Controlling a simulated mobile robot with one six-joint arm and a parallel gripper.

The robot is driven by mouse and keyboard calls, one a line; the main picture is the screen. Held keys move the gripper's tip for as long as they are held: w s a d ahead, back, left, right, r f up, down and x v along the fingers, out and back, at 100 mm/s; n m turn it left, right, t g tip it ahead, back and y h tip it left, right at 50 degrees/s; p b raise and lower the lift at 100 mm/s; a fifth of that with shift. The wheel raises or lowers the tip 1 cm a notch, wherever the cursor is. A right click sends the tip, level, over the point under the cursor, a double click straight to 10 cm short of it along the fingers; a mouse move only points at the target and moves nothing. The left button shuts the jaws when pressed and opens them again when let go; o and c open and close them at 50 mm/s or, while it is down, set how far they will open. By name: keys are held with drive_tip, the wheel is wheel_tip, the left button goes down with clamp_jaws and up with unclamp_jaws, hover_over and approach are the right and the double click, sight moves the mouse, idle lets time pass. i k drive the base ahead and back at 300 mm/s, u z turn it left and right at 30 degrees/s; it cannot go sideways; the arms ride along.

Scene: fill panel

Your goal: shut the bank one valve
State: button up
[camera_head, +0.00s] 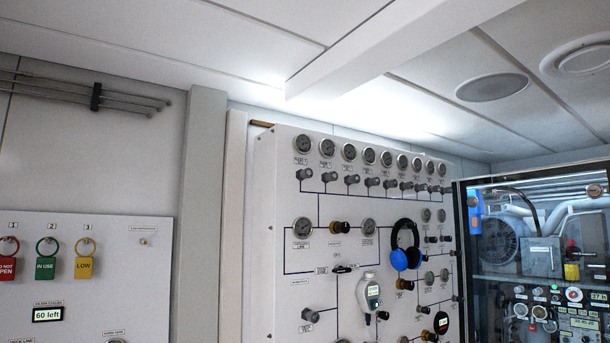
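A white fill panel (283,212) stands at the centre right, seen at an angle. Along its top runs a row of round gauges, with a row of dark valve knobs beneath them. The leftmost knob (305,174) sits under the leftmost gauge (302,144). The small labels there are too small to read surely, so I cannot confirm which knob is the bank one valve. Whether any knob is open or shut cannot be told. My gripper is not in view.
Blue and black ear defenders (400,257) and a pale handheld meter (371,293) hang on the panel's front. At left, a board (120,270) carries red, green and yellow tags. A glass-fronted machinery cabinet (540,270) stands at right. The panel's lower part is cut off.

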sight(308, 173)
drive_tip(key=k, duration=1.15)
drive_tip(key=z, duration=0.5)
drive_tip(key=i, duration=2.7)
drive_tip(key=u, duration=0.9)
drive_tip(key=i, duration=0.3)
drive_tip(key=u, duration=0.1)
